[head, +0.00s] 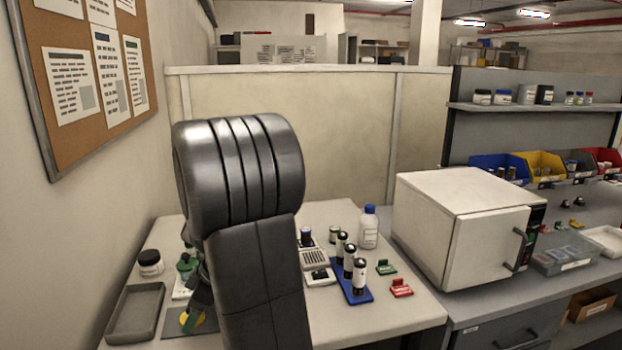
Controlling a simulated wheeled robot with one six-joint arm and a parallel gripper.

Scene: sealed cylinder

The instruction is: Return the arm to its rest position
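My arm rises in the middle of the head view, its large dark links upright over the bench (390,318). The end of the arm is mostly hidden behind these links. A dark part that may belong to my gripper (201,291) shows at their left edge, low over a dark mat with a yellow disc (190,319). I cannot tell whether the gripper is open or holds anything. A blue rack (352,293) right of the arm carries black-and-white cylinders (348,261). Another dark cylinder (306,237) stands behind, near a small grey device (314,257).
A grey tray (135,313), a jar (150,262) and a green item (186,264) are left of the arm. A white bottle (368,228), green clip (386,267) and red clip (401,288) are to the right. A white oven (455,228) stands beyond.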

